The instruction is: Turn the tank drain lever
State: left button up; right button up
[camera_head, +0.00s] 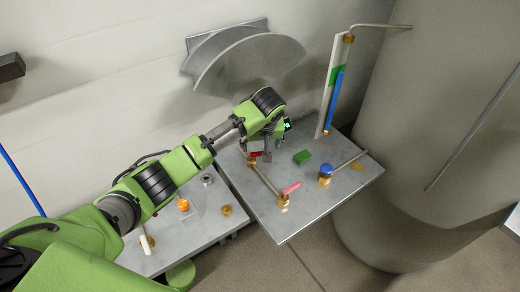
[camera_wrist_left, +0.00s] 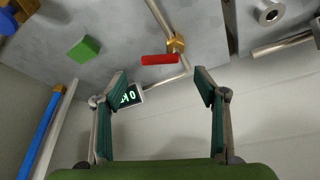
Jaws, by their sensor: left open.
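A red lever (camera_head: 255,154) sits at a brass valve (camera_wrist_left: 176,43) on the pipe at the back left of the grey plate. It also shows in the left wrist view as a red bar (camera_wrist_left: 160,59). A second, pinkish-red lever (camera_head: 291,188) sits on a brass valve at the plate's front. No label tells which is the tank drain lever. My left gripper (camera_head: 266,153) points down near the back red lever and partly covers it in the head view. Its fingers (camera_wrist_left: 160,90) are apart, with nothing between the tips. My right gripper is out of view.
A green block (camera_head: 303,157) and a blue knob (camera_head: 325,170) are on the grey plate (camera_head: 285,227). An upright panel with a blue strip (camera_head: 334,102) stands behind, beside the large tank (camera_head: 425,130). A small lit display (camera_wrist_left: 130,95) is close to the left finger in the wrist view.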

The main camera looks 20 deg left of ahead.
aim_at(260, 153)
pick_arm(q)
jog(key=shift+x, duration=3.1)
jog(key=c, duration=1.1)
